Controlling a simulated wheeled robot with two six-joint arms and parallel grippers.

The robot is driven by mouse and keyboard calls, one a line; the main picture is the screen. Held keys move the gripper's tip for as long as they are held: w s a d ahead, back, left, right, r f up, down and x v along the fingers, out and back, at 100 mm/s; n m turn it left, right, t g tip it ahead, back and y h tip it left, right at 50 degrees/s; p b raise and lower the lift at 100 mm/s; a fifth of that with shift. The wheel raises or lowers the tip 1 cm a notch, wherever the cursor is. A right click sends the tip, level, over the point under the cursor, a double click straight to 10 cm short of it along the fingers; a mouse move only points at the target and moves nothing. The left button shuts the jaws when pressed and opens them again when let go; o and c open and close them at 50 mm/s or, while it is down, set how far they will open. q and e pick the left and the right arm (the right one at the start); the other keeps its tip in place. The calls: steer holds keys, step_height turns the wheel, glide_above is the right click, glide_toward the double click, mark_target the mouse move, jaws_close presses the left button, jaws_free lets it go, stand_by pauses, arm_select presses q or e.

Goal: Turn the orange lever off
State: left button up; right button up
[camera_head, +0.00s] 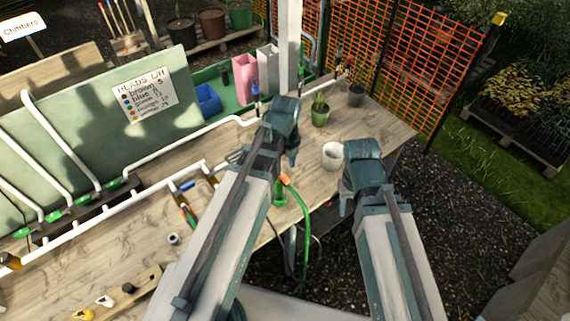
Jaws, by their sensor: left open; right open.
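I cannot make out for sure which part is the orange lever. A small orange-yellow piece (10,260) sits on the white piping at the far left edge, too small to read its position. Another orange piece (284,179) is at the top of the green hose, just below my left gripper. My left gripper (293,158) is open and empty above the table's front edge; its arm hides part of the table and piping. My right gripper (345,206) is open and empty, just past the front edge, near the white pot. Neither visibly touches a lever.
White pipes (190,135) run along the wooden table (130,245), with several green levers (82,199) at left. A green board (100,105) with a handwritten sign (142,95) stands behind. A white pot (333,156) and potted plants (320,112) stand at right. A green hose (304,225) hangs down.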

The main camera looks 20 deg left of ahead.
arm_select(q)
step_height(320, 180, up, 9)
steer(key=p, duration=0.7)
steer(key=shift+f, duration=0.15)
arm_select(e)
step_height(320, 180, up, 9)
steer(key=shift+f, duration=0.15)
arm_select(q)
steer(key=n+b, duration=0.8)
steer(key=b, duration=0.2)
glide_toward(286, 177)
steer(key=s+d+f, duration=0.4)
steer(key=f, duration=0.1)
steer(key=s+d+f+n+b, duration=0.2)
steer(key=f+n+b, duration=0.3)
steer(key=n, duration=0.2)
steer(key=s+d+f+n+y+b, duration=0.1)
steer(key=s+d+f+n+b, duration=0.2)
steer(key=f+n+b, duration=0.3)
steer(key=shift+s+f+n, duration=0.2)
steer(key=shift+f+n, duration=0.05)
steer(key=shift+n, duration=0.15)
arm_select(e)
step_height(286, 177, down, 22)
